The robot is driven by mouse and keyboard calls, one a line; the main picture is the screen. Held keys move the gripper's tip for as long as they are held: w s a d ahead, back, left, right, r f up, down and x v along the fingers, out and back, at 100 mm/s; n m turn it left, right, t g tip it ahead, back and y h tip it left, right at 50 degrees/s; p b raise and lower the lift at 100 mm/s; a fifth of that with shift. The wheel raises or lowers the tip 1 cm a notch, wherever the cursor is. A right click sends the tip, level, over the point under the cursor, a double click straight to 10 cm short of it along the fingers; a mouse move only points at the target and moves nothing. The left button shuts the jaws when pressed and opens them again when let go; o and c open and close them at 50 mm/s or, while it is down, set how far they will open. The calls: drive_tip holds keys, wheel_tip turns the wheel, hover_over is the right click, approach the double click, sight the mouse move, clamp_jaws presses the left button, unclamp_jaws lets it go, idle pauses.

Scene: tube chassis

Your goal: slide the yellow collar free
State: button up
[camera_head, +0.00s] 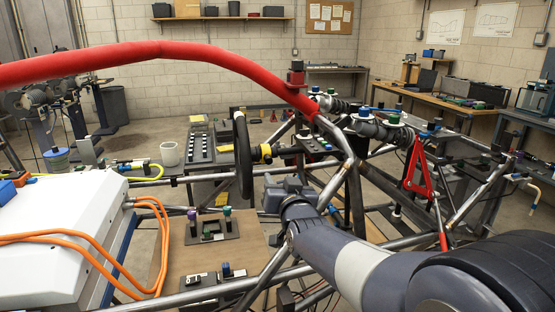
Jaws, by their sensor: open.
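The yellow collar (265,153) is a short ring on the steering column, just right of the black steering wheel (243,155). It sits between the wheel hub and the dark shaft to its right. My arm reaches in from the lower right, and my gripper (271,184) is in the middle of the view, below the collar in the picture. No contact with the collar shows. My gripper is open, with nothing seen between its fingers. The fingertips are small and partly lost against the dark parts around them.
Steel chassis tubes (330,185) surround my arm. A thick red tube (150,50) crosses above. A white case (60,225) with orange cables (150,235) stands at left. A panel with purple and green knobs (211,230) lies below the wheel. A red wishbone (418,170) is at right.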

sight(269, 162)
drive_tip(key=p+x, duration=0.1)
drive_tip(key=x, duration=0.9)
drive_tip(key=shift+w+f+p, duration=0.1)
drive_tip(key=shift+w+p, duration=0.1)
drive_tip(key=shift+p, duration=0.2)
clamp_jaws()
